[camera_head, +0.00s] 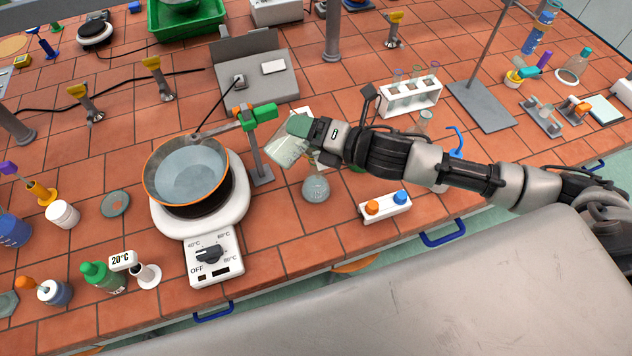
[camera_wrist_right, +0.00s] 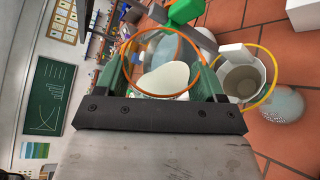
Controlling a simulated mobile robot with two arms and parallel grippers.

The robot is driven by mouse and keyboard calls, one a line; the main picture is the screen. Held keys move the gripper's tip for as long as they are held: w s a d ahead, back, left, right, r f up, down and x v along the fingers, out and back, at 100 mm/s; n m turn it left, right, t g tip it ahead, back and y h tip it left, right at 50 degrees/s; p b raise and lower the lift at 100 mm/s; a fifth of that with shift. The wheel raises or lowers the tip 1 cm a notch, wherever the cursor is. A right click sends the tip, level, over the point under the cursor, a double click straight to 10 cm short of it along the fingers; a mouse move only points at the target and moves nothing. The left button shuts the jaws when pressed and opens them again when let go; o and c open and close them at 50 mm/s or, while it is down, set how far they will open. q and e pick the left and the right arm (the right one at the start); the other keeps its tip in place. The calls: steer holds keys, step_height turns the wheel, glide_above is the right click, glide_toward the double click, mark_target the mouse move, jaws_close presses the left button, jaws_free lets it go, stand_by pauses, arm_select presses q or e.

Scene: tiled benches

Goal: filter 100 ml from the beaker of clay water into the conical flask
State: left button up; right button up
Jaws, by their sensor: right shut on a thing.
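My right gripper (camera_head: 296,126) is shut on a glass beaker (camera_head: 285,149), which is tilted and holds pale, cloudy content. In the right wrist view the fingers (camera_wrist_right: 164,88) stand on either side of an orange ring with a cream-coloured surface inside it. A pale funnel (camera_wrist_right: 243,82) with a yellow rim is just beside and below the gripper there. Next to the funnel is the rounded glass of the flask (camera_wrist_right: 283,106). In the head view the flask (camera_head: 316,188) stands on the bench below the gripper. The beaker and gripper largely hide the funnel there. My left gripper is not in view.
A glass bowl (camera_head: 187,172) with an orange rim sits on a white hotplate (camera_head: 235,206) left of the gripper. A stand with a green clamp (camera_head: 262,113) is close by. A test-tube rack (camera_head: 409,99) stands behind my arm. The white button box (camera_head: 385,206) is near the front edge.

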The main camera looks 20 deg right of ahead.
steer(key=shift+w+d+f+m, duration=0.15)
steer(key=shift+f+m, duration=0.15)
steer(key=shift+m, duration=0.2)
stand_by(5.6)
steer(key=shift+r+n+p, duration=0.4)
steer(key=shift+p, duration=0.2)
steer(key=shift+f, duration=0.2)
steer(key=shift+a+r+n+p, duration=0.2)
steer(key=shift+r+n+p, duration=0.2)
steer(key=shift+r+n, duration=0.1)
steer(key=shift+s+a+h, duration=0.1)
steer(key=shift+s+h, duration=0.1)
steer(key=shift+h, duration=0.1)
